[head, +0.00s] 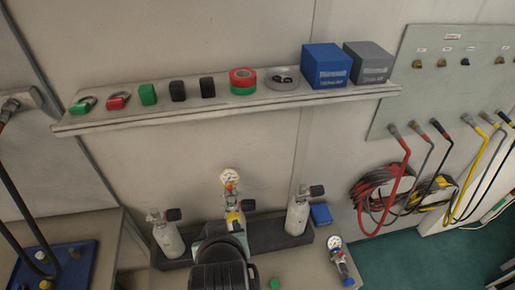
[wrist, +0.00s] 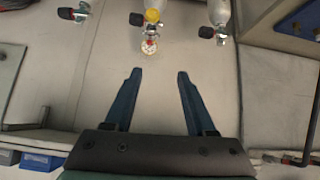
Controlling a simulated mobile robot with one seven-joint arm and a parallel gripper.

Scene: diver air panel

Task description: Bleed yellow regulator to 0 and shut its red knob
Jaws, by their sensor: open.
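The yellow regulator (head: 233,217) is on the middle cylinder of the bench rack in the head view, with a round white gauge (head: 229,178) above it. A small red part (head: 230,188) is just under the gauge; I cannot tell if it is the red knob. A black knob (head: 248,205) sticks out to the right. In the wrist view the yellow regulator (wrist: 152,16) is at the top, with its gauge (wrist: 149,46) below. My gripper (wrist: 159,77) is open and empty, its fingers apart and short of the gauge. The gauge reading is too small to tell. My arm hides the cylinder's lower part.
Grey cylinders stand left (head: 167,236) and right (head: 298,214) in the dark rack (head: 265,236). A loose gauge regulator (head: 340,258) lies on the bench at right. A shelf (head: 230,108) with boxes and tape is above. Hoses (head: 400,165) hang from the panel at right.

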